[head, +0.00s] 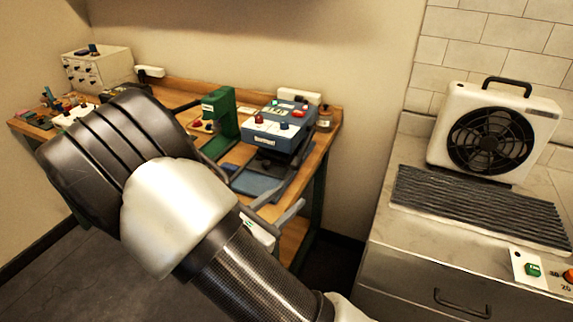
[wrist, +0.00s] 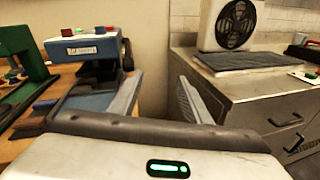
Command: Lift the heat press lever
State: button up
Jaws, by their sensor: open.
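The heat press (head: 276,133) is a blue machine with a grey front panel, red and green buttons on top and a blue base, on the wooden workbench. It also shows in the wrist view (wrist: 85,47) at upper left. A dark part (wrist: 127,55) stands at its right side in the wrist view; I cannot tell for sure that it is the lever. My gripper (wrist: 160,84) is open and empty, its two grey fingers apart, in front of the press and to its right. In the head view my gripper (head: 291,191) is by the bench's front right edge.
A green press (head: 219,118) stands left of the heat press on the workbench (head: 321,153). A small jar (head: 324,118) is at the back right corner. To the right stand a metal cabinet (head: 420,262), a dark ribbed mat (head: 475,203) and a white fan unit (head: 545,120).

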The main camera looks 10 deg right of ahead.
jog(key=w+a+f+n+t+y, duration=0.2)
jog(key=a+f+n+t, duration=0.1)
jog(key=a+n, duration=0.15)
send_near(293, 168)
jog(key=x, duration=0.9)
jog(key=shift+w+d, duration=0.2)
jog(key=shift+w, duration=0.05)
grip_shut()
